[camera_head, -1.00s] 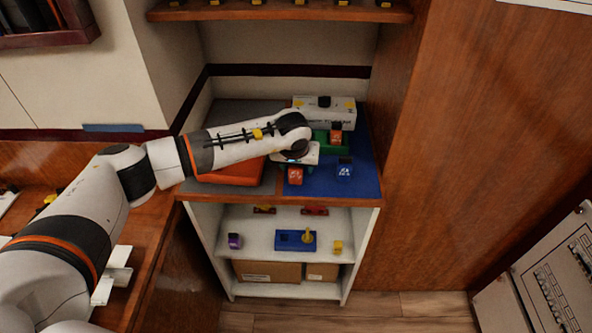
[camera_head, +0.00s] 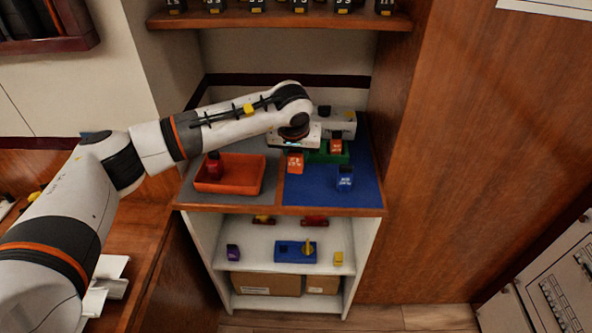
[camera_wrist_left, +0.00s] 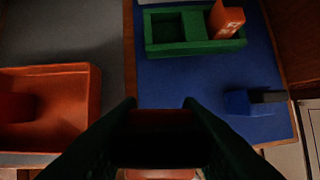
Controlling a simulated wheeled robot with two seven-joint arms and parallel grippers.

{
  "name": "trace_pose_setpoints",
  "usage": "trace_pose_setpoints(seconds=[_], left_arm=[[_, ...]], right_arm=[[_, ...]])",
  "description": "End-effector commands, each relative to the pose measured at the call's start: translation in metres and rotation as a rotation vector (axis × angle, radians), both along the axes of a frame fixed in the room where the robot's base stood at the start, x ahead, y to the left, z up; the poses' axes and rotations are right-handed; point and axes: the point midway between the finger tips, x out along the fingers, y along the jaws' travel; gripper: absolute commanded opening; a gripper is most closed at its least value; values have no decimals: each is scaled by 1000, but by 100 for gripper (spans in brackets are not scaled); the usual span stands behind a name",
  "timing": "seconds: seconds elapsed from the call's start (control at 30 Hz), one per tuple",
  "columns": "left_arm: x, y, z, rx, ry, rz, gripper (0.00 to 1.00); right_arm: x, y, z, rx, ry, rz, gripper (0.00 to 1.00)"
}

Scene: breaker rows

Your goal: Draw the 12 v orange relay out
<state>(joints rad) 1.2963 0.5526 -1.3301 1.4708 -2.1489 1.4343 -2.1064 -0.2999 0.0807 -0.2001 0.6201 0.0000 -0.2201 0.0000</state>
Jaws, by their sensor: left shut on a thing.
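An orange relay (camera_head: 295,163) with white marks too small to read hangs below my left gripper (camera_head: 295,150), which is shut on it. In the left wrist view the dark fingers (camera_wrist_left: 160,112) close on a dim orange-brown body. A second orange relay (camera_head: 336,146) stands in the green socket block (camera_head: 318,157); its label is unreadable too. My right gripper is not in view.
An orange tray (camera_head: 238,188) holding a red piece (camera_head: 213,165) is at the left. A white box (camera_head: 345,123) stands behind the block. A wooden side wall (camera_head: 440,150) bounds the right.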

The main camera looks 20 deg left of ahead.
Motion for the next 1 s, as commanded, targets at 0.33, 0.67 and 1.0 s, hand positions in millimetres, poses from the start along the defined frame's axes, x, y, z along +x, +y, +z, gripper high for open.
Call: trace_pose_setpoints(seconds=[0.33,0.67,1.0], left_arm=[[0,0,35,0,-1,0,9],[0,0,47,0,0,0,9],[0,0,61,-1,-1,0,9]], right_arm=[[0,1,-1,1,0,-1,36],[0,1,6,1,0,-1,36],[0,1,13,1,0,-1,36]])
